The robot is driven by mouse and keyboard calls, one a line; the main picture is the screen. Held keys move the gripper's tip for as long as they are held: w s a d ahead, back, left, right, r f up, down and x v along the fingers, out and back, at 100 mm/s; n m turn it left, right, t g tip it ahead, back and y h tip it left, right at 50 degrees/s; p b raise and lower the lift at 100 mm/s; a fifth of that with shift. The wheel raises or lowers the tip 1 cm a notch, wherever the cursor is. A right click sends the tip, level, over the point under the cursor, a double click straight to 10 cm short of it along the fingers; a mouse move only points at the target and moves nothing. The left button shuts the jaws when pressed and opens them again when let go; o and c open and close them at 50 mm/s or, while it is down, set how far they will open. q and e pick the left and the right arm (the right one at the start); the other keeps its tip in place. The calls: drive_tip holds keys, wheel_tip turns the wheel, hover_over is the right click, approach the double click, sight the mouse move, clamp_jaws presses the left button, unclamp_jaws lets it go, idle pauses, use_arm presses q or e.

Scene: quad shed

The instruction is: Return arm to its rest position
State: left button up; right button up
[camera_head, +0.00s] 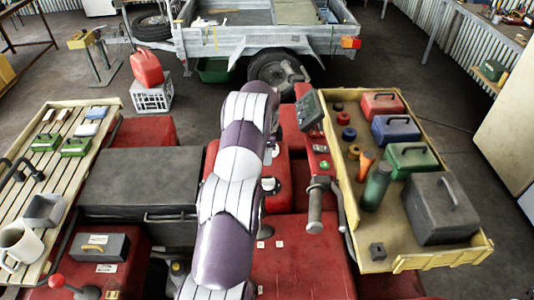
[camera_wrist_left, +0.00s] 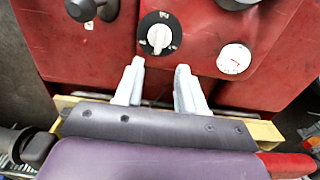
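My left arm (camera_head: 232,170), white and purple, reaches up the middle of the head view over the red machine; its fingertips are hidden there. In the left wrist view my left gripper (camera_wrist_left: 160,66) shows two pale fingers with a clear gap and nothing between them. They point at a red panel (camera_wrist_left: 110,50). A black dial with a white pointer knob (camera_wrist_left: 159,38) lies just beyond the fingertips; the fingers appear apart from it, though the exact distance is hard to tell. My right gripper is in neither view.
A white gauge (camera_wrist_left: 234,58) and a black control (camera_wrist_left: 82,9) flank the dial. In the head view, a handlebar grip (camera_head: 315,205) and yellow tray (camera_head: 480,252) are right of the arm. A slatted rack (camera_head: 18,184) is left. A trailer (camera_head: 255,42) stands behind.

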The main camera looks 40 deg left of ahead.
use_arm(q)
drive_tip(key=shift+w+r, duration=0.1)
idle(0.5)
drive_tip(key=s+d+r+n, duration=0.2)
drive_tip(key=s+d+r, duration=0.2)
drive_tip(key=d, duration=0.3)
drive_tip(key=s+d+r+n+t, duration=0.1)
drive_tip(key=s+d+r+n, duration=0.2)
drive_tip(key=d, duration=0.5)
drive_tip(key=s+d+r+n+t, duration=0.1)
drive_tip(key=s+d+r+n, duration=0.1)
drive_tip(key=s+d+r, duration=0.3)
drive_tip(key=shift+s+d+r, duration=0.1)
drive_tip(key=shift+s+d, duration=0.15)
drive_tip(key=shift+d, duration=0.6)
drive_tip(key=shift+s+d+r, duration=0.1)
drive_tip(key=shift+s+d, duration=0.15)
drive_tip(key=shift+d, duration=0.6)
drive_tip(key=s+d+n, duration=0.3)
drive_tip(key=s+d, duration=0.1)
drive_tip(key=s, duration=0.5)
wheel_tip(320, 180, down, 12)
drive_tip(key=s+b, duration=0.1)
drive_tip(key=b, duration=0.9)
drive_tip(key=shift+s+a+g+b, duration=0.15)
drive_tip(key=shift+s+g+b, duration=0.15)
drive_tip(key=shift+b, duration=0.1)
drive_tip(key=shift+w, duration=0.1)
